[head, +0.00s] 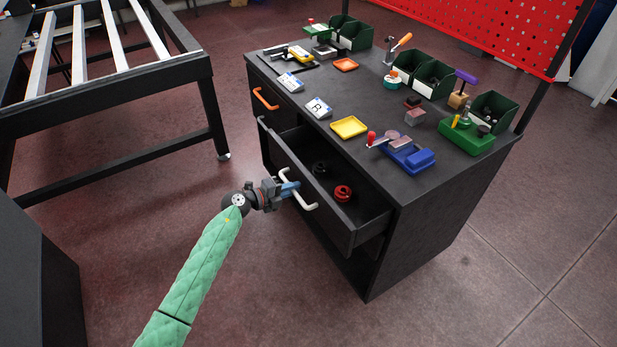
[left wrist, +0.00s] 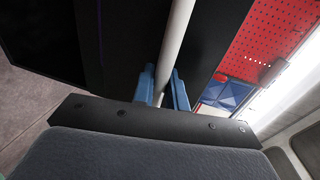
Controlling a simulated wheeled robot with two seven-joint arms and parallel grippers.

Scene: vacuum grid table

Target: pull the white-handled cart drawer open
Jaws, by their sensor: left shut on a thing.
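The black cart (head: 440,205) stands right of centre in the head view. Its white-handled drawer (head: 318,196) is pulled out part way, with a red part (head: 342,193) and a dark part (head: 319,168) inside. My left gripper (head: 290,188) is at the drawer front, shut on the white handle (head: 308,203). In the left wrist view the white handle (left wrist: 177,40) runs between the blue fingers (left wrist: 163,90). The fingers hide part of the handle. My right gripper is in neither view.
An orange-handled drawer (head: 265,98) sits closed at the left of the cart. The cart top holds a yellow tray (head: 349,127), a blue fixture (head: 408,156) and green bins (head: 433,79). A slatted black frame (head: 110,84) stands at the left. Floor (head: 130,210) is clear before the drawer.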

